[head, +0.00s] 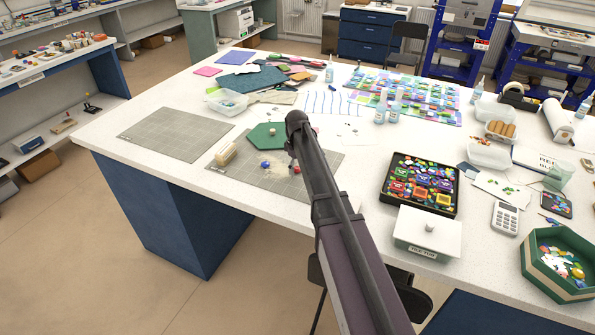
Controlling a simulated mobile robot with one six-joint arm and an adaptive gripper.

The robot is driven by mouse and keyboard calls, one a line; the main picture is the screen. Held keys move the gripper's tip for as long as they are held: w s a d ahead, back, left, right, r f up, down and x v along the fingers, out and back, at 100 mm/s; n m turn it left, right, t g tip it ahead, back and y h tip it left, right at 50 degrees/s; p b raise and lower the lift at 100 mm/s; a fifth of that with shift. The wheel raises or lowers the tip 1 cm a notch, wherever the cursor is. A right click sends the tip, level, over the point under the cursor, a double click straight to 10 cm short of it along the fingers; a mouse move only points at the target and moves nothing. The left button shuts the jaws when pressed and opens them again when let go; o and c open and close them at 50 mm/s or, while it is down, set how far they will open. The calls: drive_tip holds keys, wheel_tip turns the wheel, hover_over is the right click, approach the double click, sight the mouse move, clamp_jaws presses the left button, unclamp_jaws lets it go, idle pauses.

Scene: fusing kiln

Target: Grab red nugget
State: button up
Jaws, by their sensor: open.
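A small red nugget (297,169) lies on the grey gridded mat (325,174) near the middle of the table. It is partly hidden by my arm. My gripper (291,158) points down right at the red nugget, just above or beside it. It is small and dark in this view, and it is open. I cannot tell whether its fingers touch the nugget or straddle it.
A blue nugget (265,165) and a beige block (226,154) lie left of my gripper. A green hexagonal board (263,137) is behind. A black tray (386,190) of coloured pieces and a white lidded box (427,234) stand right. The left mat (172,135) is clear.

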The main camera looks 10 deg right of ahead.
sight(297, 168)
drive_tip(key=c, duration=1)
drive_tip(key=shift+r, duration=0.2)
wheel_tip(297, 168, up, 4)
drive_tip(key=p, duration=0.4)
drive_tip(key=shift+f, duration=0.15)
drive_tip(key=s+d, duration=0.2)
drive_tip(key=s, duration=0.3)
drive_tip(key=s+d, duration=0.2)
drive_tip(key=s, duration=0.2)
drive_tip(key=s+d+r+p, duration=0.1)
drive_tip(key=s+d, duration=0.1)
drive_tip(key=s, duration=0.3)
drive_tip(key=shift+s+d, duration=0.3)
